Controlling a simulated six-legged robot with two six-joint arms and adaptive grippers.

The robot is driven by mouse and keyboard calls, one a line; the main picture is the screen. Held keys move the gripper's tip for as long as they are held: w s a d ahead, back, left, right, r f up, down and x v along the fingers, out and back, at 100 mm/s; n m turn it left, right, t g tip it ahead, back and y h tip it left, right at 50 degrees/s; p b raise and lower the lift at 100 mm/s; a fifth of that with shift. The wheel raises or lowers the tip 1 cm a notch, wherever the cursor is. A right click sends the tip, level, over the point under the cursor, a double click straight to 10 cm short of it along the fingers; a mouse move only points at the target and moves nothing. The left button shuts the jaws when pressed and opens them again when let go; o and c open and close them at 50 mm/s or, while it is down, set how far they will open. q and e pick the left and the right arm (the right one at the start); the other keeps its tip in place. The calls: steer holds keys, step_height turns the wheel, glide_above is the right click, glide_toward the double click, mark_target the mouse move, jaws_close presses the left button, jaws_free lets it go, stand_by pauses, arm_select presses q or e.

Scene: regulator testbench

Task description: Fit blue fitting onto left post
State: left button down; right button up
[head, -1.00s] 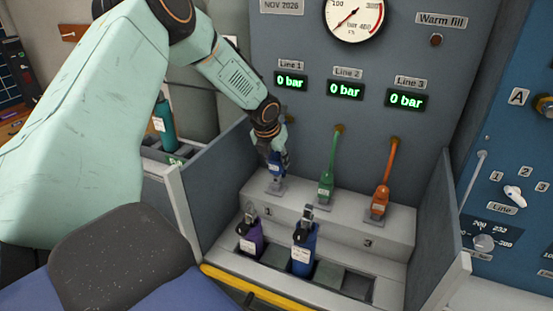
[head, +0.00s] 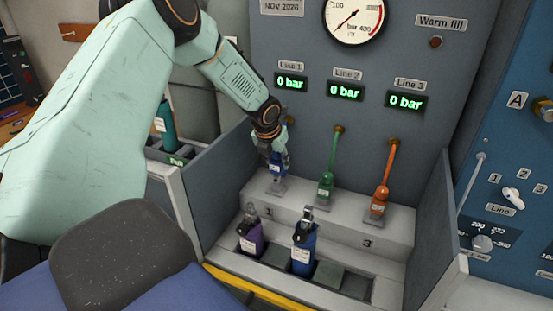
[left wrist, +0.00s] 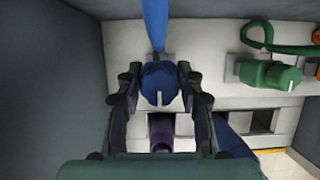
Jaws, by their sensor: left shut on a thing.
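The blue fitting (head: 277,164) is held in my left gripper (head: 275,156), just above the left post (head: 277,188) at position 1 on the light step. In the left wrist view the fitting (left wrist: 160,82) sits between the two dark fingers, with its blue hose running up and away. The fingers are shut on its sides. The fitting hides most of the post top, so I cannot tell whether it is seated or slightly above. My right gripper is not in view.
A green fitting (head: 325,188) and an orange fitting (head: 379,200) stand on the posts to the right. A purple bottle (head: 249,236) and a blue bottle (head: 303,250) stand in front in the rack. Grey side walls (head: 215,180) bound the bench.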

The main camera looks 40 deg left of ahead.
mark_target(277, 169)
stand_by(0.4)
arm_select(q)
steer(key=shift+f, duration=0.35)
steer(key=shift+f+b, duration=1.1)
steer(key=shift+f, duration=0.45)
stand_by(0.8)
steer(key=c, duration=0.8)
jaws_free()
steer(key=shift+o, duration=0.2)
steer(key=shift+s, duration=0.1)
steer(key=v, duration=1.2)
